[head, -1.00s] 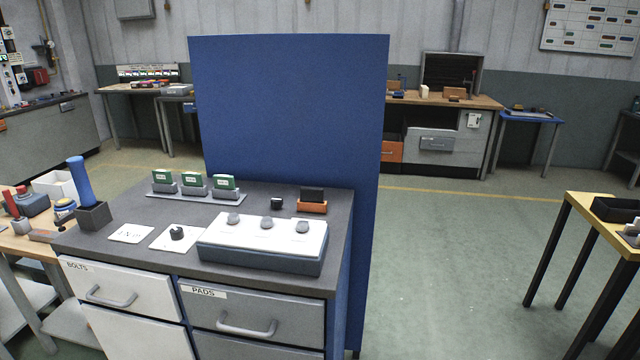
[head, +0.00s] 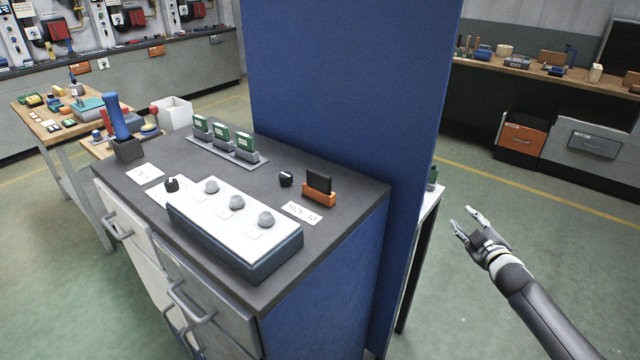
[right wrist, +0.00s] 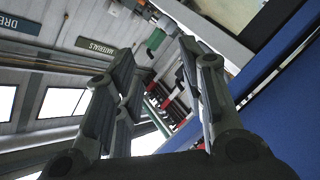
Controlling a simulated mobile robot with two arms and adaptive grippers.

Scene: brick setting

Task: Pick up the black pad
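A black pad (head: 319,179) stands upright in a small orange holder (head: 319,198) near the back right corner of the dark cabinet top. A white label card lies in front of it. My right gripper (head: 463,217) is to the right of the cabinet and the blue panel, apart from the pad and over open floor. Its fingers are spread and empty, as the right wrist view (right wrist: 158,50) also shows. The pad cannot be made out in the right wrist view. My left gripper is not in view.
A tall blue panel (head: 345,90) stands behind the cabinet, along its right side. A white-topped console with grey knobs (head: 236,216) sits at the front. Green blocks in grey holders (head: 223,140), a small black knob (head: 286,179) and a blue-handled tool (head: 115,118) share the top.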

